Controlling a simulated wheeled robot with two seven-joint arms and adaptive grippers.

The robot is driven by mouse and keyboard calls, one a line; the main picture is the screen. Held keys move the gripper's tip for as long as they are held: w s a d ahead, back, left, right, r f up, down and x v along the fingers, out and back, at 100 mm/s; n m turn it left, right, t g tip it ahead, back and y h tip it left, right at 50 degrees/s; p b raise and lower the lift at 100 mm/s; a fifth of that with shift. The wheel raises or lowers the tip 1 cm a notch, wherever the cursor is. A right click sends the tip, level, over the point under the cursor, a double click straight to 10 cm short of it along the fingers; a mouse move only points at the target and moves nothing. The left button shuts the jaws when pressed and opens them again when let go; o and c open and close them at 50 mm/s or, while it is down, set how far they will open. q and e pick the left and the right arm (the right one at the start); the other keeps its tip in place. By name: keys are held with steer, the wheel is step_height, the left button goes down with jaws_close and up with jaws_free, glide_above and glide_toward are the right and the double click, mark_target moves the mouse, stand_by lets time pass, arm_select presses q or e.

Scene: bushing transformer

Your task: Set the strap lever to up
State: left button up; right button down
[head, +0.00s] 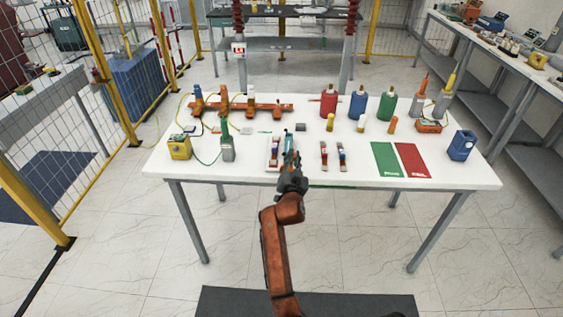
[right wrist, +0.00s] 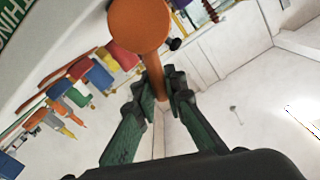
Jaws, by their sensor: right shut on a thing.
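My right gripper (head: 291,158) reaches over the front middle of the white table, beside a small pale device (head: 273,150). In the right wrist view its green and black fingers (right wrist: 161,90) are shut on the narrow orange stem of a part with a large round end (right wrist: 138,25). This orange part looks to be the strap lever. In the head view my gripper hides the lever, so I cannot tell its up or down setting there. My left gripper is out of view.
The white table (head: 340,172) also holds a small switch pair (head: 331,155), green (head: 386,160) and red (head: 412,160) mats, a yellow box (head: 180,147), a grey-green device (head: 227,146), several bottles at the back and a blue container (head: 461,146).

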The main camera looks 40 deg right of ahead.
steer(key=shift+s+d+f+m, duration=0.15)
steer(key=shift+d+f+m, duration=0.05)
steer(key=shift+m, duration=0.3)
steer(key=shift+s+d+f+m, duration=0.1)
steer(key=shift+s+d+m, duration=0.05)
steer(key=shift+m, duration=0.25)
steer(key=c, duration=2)
jaws_free()
steer(key=shift+o, duration=0.2)
steer(key=shift+r, duration=0.35)
step_height(320, 180, up, 9)
steer(key=shift+r, duration=0.2)
